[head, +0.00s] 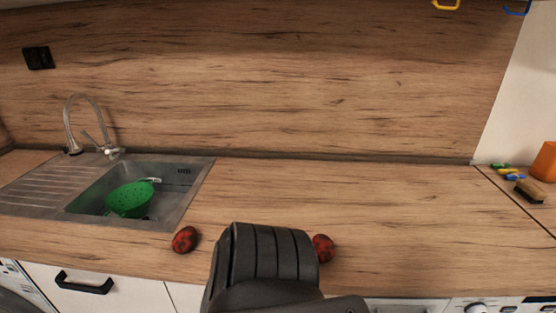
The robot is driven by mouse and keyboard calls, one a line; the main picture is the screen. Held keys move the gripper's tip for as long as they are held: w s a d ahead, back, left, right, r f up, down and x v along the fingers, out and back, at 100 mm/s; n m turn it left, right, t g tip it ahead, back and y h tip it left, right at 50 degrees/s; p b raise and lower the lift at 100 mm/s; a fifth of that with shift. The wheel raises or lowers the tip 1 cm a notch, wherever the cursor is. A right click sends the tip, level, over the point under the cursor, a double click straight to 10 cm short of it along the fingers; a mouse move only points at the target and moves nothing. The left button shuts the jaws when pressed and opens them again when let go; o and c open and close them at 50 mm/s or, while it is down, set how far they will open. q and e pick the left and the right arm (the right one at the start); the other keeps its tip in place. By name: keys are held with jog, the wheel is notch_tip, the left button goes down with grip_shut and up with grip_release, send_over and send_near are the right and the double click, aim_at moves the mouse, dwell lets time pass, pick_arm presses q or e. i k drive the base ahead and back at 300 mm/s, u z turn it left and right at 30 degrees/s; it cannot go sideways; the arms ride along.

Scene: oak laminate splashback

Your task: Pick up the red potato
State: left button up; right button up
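One red potato (184,239) with dark patches lies on the oak counter near its front edge, just right of the sink's front corner. A second red, dark-speckled potato (323,247) lies on the counter further right. Its left side is partly hidden behind a dark, ribbed link of one of my arms, which rises from the bottom middle of the head view. I cannot tell which arm this is. Neither gripper's fingers show.
A steel sink (190,207) with a green colander (129,200) in it and a tap (84,118) stands at the left. A brush (530,191), small colored items (508,172) and an orange object (545,162) are at the far right. The counter's middle is clear.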

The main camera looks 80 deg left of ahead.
aim_at(185, 239)
jog(key=i, duration=1.3)
jog(key=u, duration=3.15)
